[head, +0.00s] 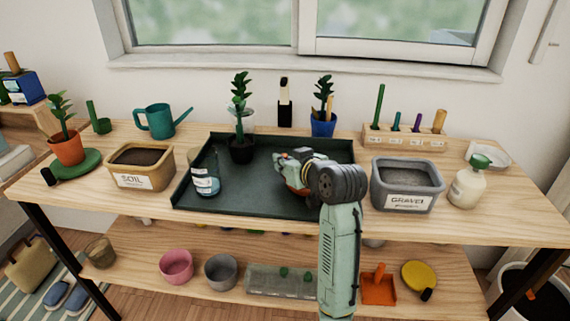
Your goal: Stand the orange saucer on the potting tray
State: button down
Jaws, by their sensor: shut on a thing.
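The potting tray (268,152) is a dark green, low-walled tray in the middle of the wooden bench. My gripper (290,170) is over the right half of the tray, seen from behind with my arm coming in from the front. It is shut on the orange saucer (296,189), of which only a small orange edge shows beneath the gripper. My gripper and wrist hide the rest of the saucer. I cannot tell whether the saucer touches the tray floor.
A dark plant pot (241,152) and a labelled bottle (205,178) stand on the tray's left part. The soil bin (141,167) is left of the tray and the gravel bin (406,187) right of it. A blue pot (323,126) stands behind the tray. The tray's middle is clear.

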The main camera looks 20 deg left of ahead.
jog(key=shift+f, duration=0.65)
jog(key=shift+f, duration=0.2)
jog(key=c, duration=1.6)
grip_release()
